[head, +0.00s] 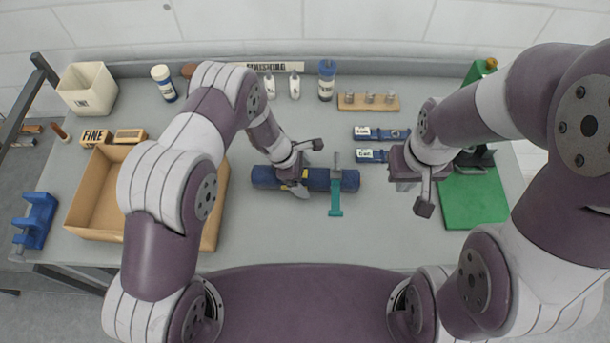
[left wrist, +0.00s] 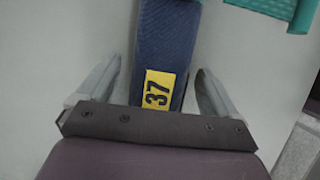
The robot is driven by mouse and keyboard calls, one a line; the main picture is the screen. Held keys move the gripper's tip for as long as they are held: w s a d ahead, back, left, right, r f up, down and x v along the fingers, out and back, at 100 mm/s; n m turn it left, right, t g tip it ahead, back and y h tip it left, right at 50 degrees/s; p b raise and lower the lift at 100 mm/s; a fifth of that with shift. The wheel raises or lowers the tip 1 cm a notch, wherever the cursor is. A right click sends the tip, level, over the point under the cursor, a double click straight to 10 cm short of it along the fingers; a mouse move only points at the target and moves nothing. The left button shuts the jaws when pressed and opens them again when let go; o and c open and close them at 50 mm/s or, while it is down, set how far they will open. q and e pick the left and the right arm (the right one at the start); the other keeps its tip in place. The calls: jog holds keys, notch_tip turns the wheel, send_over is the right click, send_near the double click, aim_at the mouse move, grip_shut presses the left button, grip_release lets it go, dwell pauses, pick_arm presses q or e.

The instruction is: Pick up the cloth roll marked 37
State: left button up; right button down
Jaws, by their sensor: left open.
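The cloth roll (head: 265,177) is dark blue and lies lengthwise left to right on the grey table. In the left wrist view the roll (left wrist: 165,45) carries a yellow label marked 37 (left wrist: 158,92). My left gripper (head: 299,189) is over the roll, left of its middle. Its fingers (left wrist: 158,70) are open, one on each side of the roll, with visible gaps. My right gripper (head: 405,186) hangs to the right of the roll, apart from it; its fingers are too hidden to read.
A teal tool (head: 336,200) lies across or against the roll's right part. An open brown box (head: 85,222) stands at left. Two small blue labelled items (head: 372,133) lie behind at right. A green board (head: 475,203) is far right. Bottles and a wooden block stand along the back.

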pick_arm(q)
jog(key=shift+d, duration=0.1)
jog(key=c, duration=1.5)
jog(key=shift+w+r, duration=0.1)
